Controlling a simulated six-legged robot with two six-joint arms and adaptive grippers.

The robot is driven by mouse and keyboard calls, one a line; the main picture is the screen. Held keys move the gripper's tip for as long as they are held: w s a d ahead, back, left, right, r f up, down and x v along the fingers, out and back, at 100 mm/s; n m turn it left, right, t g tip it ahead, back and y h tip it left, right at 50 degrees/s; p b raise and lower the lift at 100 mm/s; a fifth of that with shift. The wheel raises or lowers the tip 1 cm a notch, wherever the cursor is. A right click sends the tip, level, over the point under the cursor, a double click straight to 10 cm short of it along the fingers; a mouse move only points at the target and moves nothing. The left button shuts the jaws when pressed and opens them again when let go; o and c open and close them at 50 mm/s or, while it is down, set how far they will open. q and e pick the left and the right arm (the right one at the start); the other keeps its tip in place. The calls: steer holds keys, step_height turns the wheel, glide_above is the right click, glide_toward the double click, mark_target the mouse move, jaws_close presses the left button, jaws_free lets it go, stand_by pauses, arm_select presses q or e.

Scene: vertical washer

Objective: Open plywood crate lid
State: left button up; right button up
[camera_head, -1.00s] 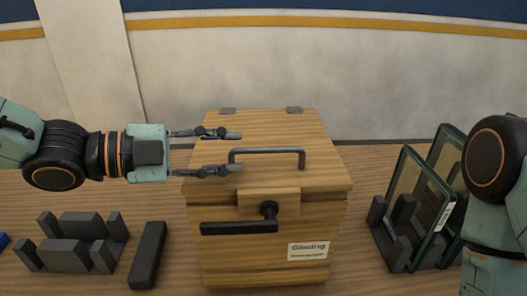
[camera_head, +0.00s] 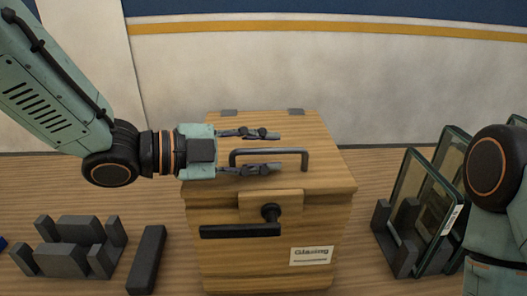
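The plywood crate (camera_head: 270,215) stands on the table in the middle of the view. Its lid (camera_head: 310,135) is down, with two dark hinges at the back edge. A dark bar handle (camera_head: 285,153) stands on the lid. A black latch lever (camera_head: 240,230) lies horizontal on the crate's front, pivoting at a knob. My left gripper (camera_head: 280,151) is open over the lid, with one finger behind the handle's bar and one in front, around its left part. I cannot tell whether the fingers touch it. My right arm is at the right edge; its gripper is out of view.
Glass panes (camera_head: 430,190) stand in a dark rack right of the crate, close to my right arm. Dark grey holders (camera_head: 70,245) and a dark block (camera_head: 147,260) lie to the left. A wall rises behind the table.

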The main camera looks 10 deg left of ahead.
arm_select(q)
steer(key=shift+s+d+r, duration=0.1)
steer(key=shift+s+d, duration=0.1)
steer(key=shift+w, duration=0.2)
steer(key=c, duration=0.4)
steer(key=shift+a, duration=0.1)
jaws_close()
